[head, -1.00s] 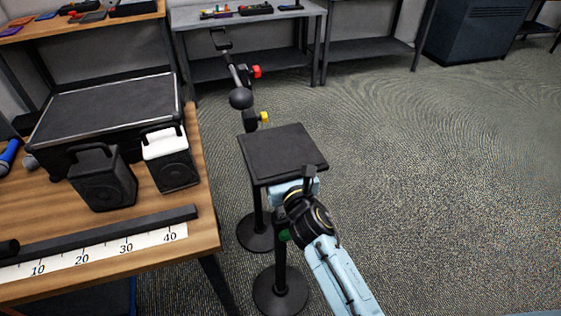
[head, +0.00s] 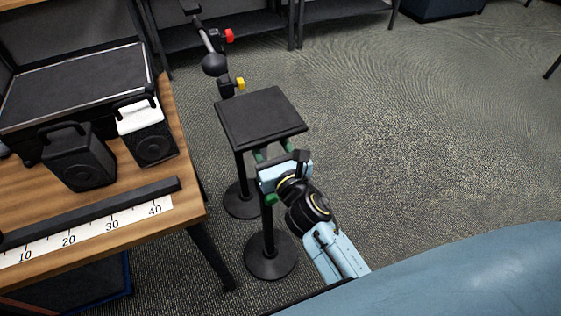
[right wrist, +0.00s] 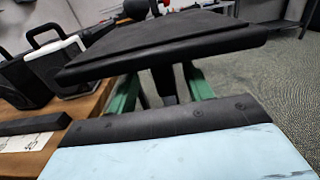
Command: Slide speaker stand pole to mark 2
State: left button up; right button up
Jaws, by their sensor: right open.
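The speaker stand has a flat black square top plate (head: 262,117), a thin black pole (head: 268,238) and a round black base (head: 270,256) on the floor. My right gripper (head: 265,176) is just under the plate, with its green fingers open. In the right wrist view, the fingers of my right gripper (right wrist: 160,92) lie either side of the dark pole (right wrist: 164,84), below the plate (right wrist: 165,42). I cannot tell whether they touch the pole. No numbered mark shows on the pole. My left gripper is not in view.
A second stand, with a boom, red knob (head: 229,36) and yellow knob (head: 240,83), stands close behind. At left, a wooden table (head: 185,205) carries a ruler strip (head: 110,228), black bar (head: 90,213), two speakers (head: 80,160) and a case (head: 75,88). Carpet at right is clear.

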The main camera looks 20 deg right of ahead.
jog(key=s, duration=0.7)
jog(key=shift+s+b, duration=0.15)
jog(key=shift+b, duration=0.15)
jog(key=shift+d+f, duration=0.1)
